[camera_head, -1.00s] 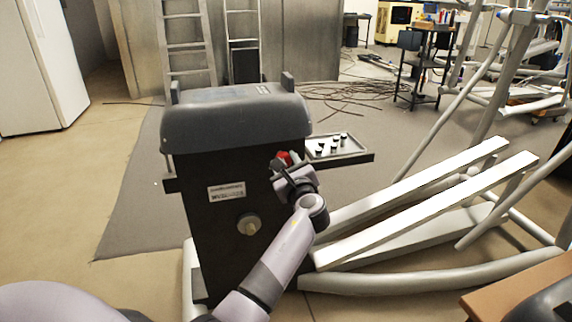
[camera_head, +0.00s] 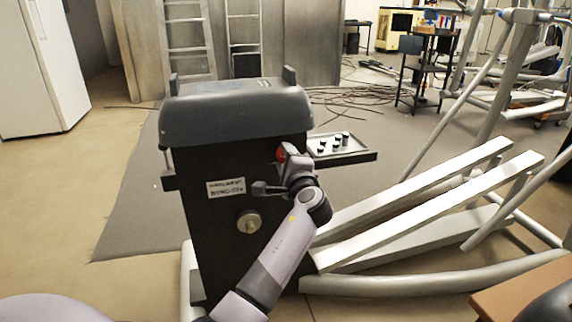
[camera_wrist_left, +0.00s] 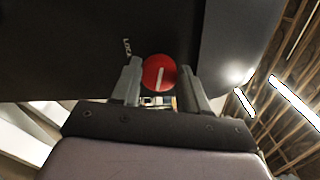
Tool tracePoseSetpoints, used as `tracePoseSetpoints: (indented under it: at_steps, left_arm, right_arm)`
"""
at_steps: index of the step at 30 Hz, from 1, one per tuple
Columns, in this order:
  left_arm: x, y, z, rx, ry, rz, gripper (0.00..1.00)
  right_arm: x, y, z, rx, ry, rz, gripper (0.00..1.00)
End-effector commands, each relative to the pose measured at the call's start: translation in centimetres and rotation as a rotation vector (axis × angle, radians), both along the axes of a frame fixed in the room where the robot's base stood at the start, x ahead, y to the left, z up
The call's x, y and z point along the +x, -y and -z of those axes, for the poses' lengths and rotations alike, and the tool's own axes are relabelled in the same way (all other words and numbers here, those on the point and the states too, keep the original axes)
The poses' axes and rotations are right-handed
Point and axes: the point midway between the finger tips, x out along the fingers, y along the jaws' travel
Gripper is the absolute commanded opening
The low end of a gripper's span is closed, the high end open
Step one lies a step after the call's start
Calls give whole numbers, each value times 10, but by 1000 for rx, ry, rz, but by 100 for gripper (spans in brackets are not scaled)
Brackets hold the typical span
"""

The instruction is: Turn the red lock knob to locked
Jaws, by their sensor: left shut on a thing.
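The red lock knob (camera_head: 281,154) is on the dark front panel of the machine housing (camera_head: 232,170), near its right edge, and is partly covered by my gripper. In the left wrist view the knob (camera_wrist_left: 160,72) is a round red disc with a white line running nearly along the gripper's pointing direction. A white label reading "LOCK" (camera_wrist_left: 127,47) is printed beside it. My left gripper (camera_head: 285,160) is at the knob, with one finger on each side, shut on it. My right gripper is not in view.
A small tray (camera_head: 338,147) with several dark knobs juts out right of the housing. A round metal knob (camera_head: 249,222) and a white label plate (camera_head: 227,187) are lower on the panel. White rails (camera_head: 430,205) of the machine stretch to the right.

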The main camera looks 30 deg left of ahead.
Motion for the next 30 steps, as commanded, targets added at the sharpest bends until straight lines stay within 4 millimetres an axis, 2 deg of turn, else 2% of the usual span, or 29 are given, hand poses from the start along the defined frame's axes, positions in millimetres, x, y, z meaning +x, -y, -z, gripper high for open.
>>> tracePoseSetpoints:
  at_steps: [12, 30]
  left_arm:
    - [0, 0, 3, -146, 165, -2, 14]
    - [0, 0, 2, -173, 197, -2, 14]
  right_arm:
    - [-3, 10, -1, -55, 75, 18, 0]
    - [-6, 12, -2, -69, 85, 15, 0]
